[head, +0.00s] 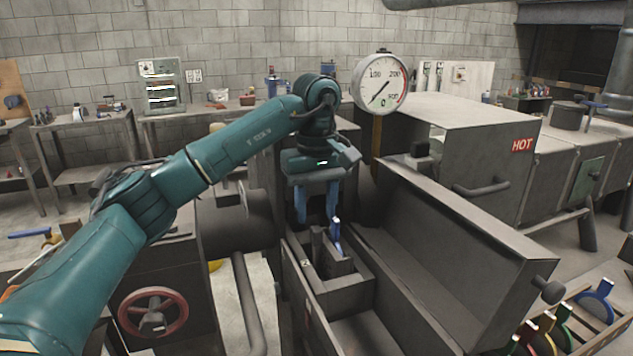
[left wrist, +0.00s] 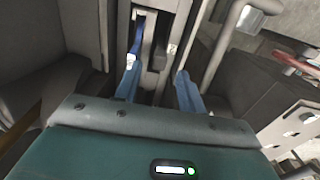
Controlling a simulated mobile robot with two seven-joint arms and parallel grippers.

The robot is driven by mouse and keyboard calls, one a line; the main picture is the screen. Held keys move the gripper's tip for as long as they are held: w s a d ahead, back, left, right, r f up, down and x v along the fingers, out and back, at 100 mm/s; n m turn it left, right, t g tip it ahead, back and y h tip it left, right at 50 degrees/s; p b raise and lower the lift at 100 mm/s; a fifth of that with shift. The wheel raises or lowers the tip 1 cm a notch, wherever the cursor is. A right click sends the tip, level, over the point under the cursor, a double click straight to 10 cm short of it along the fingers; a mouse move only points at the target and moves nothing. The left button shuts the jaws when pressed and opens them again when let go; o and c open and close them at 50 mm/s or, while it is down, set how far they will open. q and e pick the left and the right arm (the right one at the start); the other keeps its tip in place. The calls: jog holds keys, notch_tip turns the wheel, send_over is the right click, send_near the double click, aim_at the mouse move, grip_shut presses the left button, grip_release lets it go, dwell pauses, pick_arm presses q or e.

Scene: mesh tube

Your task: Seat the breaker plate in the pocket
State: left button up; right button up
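My left gripper (head: 317,217) points down above an open dark metal trough (head: 295,285). Its two blue fingers are apart, with nothing seen between them; the gap also shows in the left wrist view (left wrist: 157,85). A thin blue piece (head: 337,238), seemingly the breaker plate edge-on, stands upright at a dark block (head: 335,265) inside the trough, just below the right-hand finger. In the left wrist view the blue piece (left wrist: 137,36) lies beyond the left-hand finger. The pocket seems to be at this block; how deep the plate sits is hidden. My right gripper is out of view.
A raised dark cover (head: 450,240) flanks the trough on the right. A pressure gauge (head: 381,82) stands behind. A rack with several coloured plates, one a blue plate (head: 598,303), is at lower right. A red handwheel (head: 153,313) is at lower left.

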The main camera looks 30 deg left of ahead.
pick_arm(q)
notch_tip(320, 180, up, 7)
jog(key=shift+p, duration=0.4)
dwell(0.4)
